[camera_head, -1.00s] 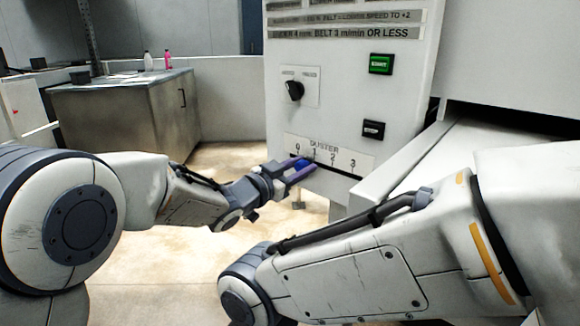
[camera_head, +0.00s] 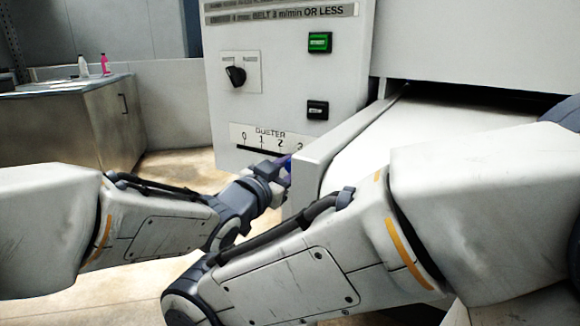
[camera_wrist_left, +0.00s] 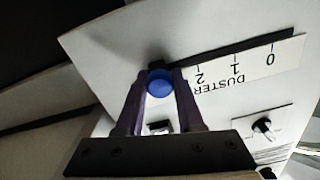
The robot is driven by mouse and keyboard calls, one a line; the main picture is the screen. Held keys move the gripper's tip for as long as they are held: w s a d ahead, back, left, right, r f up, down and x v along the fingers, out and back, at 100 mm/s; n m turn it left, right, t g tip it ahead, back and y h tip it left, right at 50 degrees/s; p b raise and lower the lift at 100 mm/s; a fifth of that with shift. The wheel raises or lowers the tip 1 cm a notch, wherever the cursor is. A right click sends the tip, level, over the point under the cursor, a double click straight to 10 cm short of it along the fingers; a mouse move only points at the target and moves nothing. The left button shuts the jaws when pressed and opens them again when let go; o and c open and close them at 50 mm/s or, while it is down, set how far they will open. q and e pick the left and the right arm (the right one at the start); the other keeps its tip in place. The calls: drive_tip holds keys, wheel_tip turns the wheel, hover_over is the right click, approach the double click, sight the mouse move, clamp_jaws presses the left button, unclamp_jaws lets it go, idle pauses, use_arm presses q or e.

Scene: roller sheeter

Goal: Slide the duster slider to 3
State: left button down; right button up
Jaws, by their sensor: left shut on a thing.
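The duster slider has a round blue knob (camera_wrist_left: 159,86), seen between the purple fingers in the left wrist view. My left gripper (camera_head: 284,166) is shut on this knob at the front panel. The duster scale (camera_head: 270,140) is a white strip with a dark slot and marks. It shows upside down in the left wrist view (camera_wrist_left: 245,66), with 0, 1 and 2 readable. The knob is past the 2, towards the 3 end. The 3 is hidden there by the gripper, so I cannot tell whether the knob lines up with it. My right gripper is out of view.
The white machine panel (camera_head: 225,110) carries a black rotary knob (camera_head: 236,76), a green button (camera_head: 320,42) and a black switch (camera_head: 317,110). The pale belt bed (camera_head: 400,140) and its side wall stand close right of my left gripper. My right forearm crosses the foreground.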

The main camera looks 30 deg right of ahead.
use_arm(q)
drive_tip(key=c, duration=0.5)
unclamp_jaws()
drive_tip(key=shift+s+d, duration=0.2)
drive_tip(key=shift+s, duration=0.1)
drive_tip(key=shift+c, duration=0.2)
drive_tip(key=shift+a, duration=0.1)
drive_tip(key=shift+a, duration=0.25)
drive_tip(key=p+v, duration=0.1)
drive_tip(key=v, duration=0.9)
drive_tip(key=shift+d, duration=0.1)
